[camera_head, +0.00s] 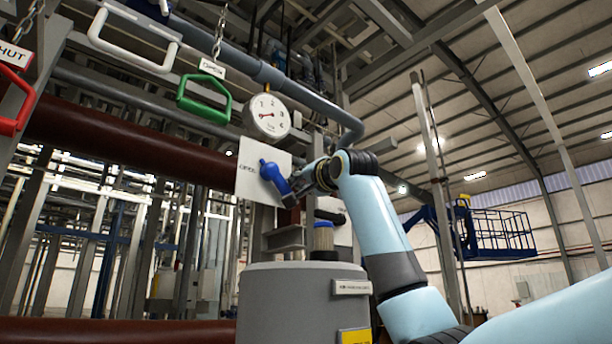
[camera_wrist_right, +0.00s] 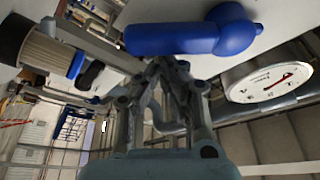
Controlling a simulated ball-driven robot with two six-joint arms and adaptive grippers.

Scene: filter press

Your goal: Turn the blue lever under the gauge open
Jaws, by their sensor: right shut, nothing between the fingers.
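The blue lever (camera_head: 273,176) sits on a white plate (camera_head: 247,180) below the round white gauge (camera_head: 267,117). In the head view its rounded hub is at the upper left and its handle slants down to the right. My right gripper (camera_head: 294,196) is at the handle's lower end, coming from the right. In the right wrist view the lever (camera_wrist_right: 175,38) lies just beyond the shut, empty fingertips (camera_wrist_right: 168,66), and the gauge (camera_wrist_right: 268,82) is to the right. I cannot tell whether the fingers touch the handle. My left gripper is not in view.
A green handle (camera_head: 204,98), a white handle (camera_head: 133,40) and a red handle (camera_head: 14,100) hang at the upper left. A grey cylindrical housing (camera_head: 290,304) stands below the lever. A blue-topped filter bowl (camera_head: 323,236) is below my right gripper.

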